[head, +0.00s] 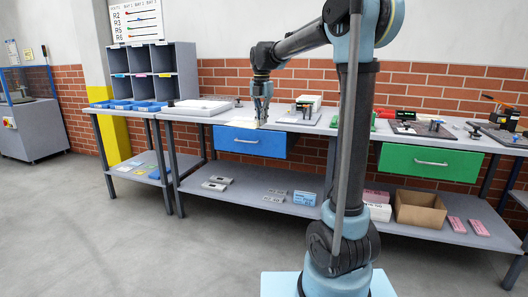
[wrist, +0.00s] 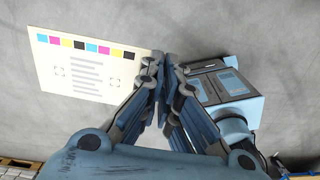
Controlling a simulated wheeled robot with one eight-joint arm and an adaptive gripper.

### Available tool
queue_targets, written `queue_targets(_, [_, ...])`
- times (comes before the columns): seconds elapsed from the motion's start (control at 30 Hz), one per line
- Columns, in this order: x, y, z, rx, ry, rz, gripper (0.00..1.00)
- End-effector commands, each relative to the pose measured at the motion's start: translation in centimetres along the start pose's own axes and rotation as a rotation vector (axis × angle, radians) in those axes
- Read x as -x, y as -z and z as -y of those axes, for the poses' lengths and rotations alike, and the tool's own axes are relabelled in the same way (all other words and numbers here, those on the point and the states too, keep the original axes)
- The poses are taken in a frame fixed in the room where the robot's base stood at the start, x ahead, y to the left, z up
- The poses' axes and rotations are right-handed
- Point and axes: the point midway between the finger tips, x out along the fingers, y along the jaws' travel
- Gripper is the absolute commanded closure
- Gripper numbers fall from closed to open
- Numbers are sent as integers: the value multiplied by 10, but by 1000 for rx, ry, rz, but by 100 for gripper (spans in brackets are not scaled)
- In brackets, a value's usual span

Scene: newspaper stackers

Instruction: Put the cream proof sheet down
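The cream proof sheet (wrist: 80,68) shows in the wrist view, left of the fingers. It has a row of coloured squares along its top and grey printed lines below. My gripper (wrist: 165,58) is shut on the sheet's right edge, and the rest of the sheet sticks out to the left. Bare grey floor shows beneath it. In the head view my gripper (head: 262,118) hangs by the front edge of the long bench, above the blue drawer.

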Motion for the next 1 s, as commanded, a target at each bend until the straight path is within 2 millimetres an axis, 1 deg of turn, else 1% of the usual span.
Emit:
queue_targets(0.03, [-5, -3, -2, -33, 0, 0, 100])
queue_targets(0.17, [-15, -10, 0, -147, -1, 2, 100])
queue_targets(0.37, [-40, -32, 7, -400, -2, 3, 100])
queue_targets(0.67, [-93, -74, 26, -904, -3, 2, 100])
queue_targets(1.0, [-153, -115, 56, -1476, -4, 1, 100])
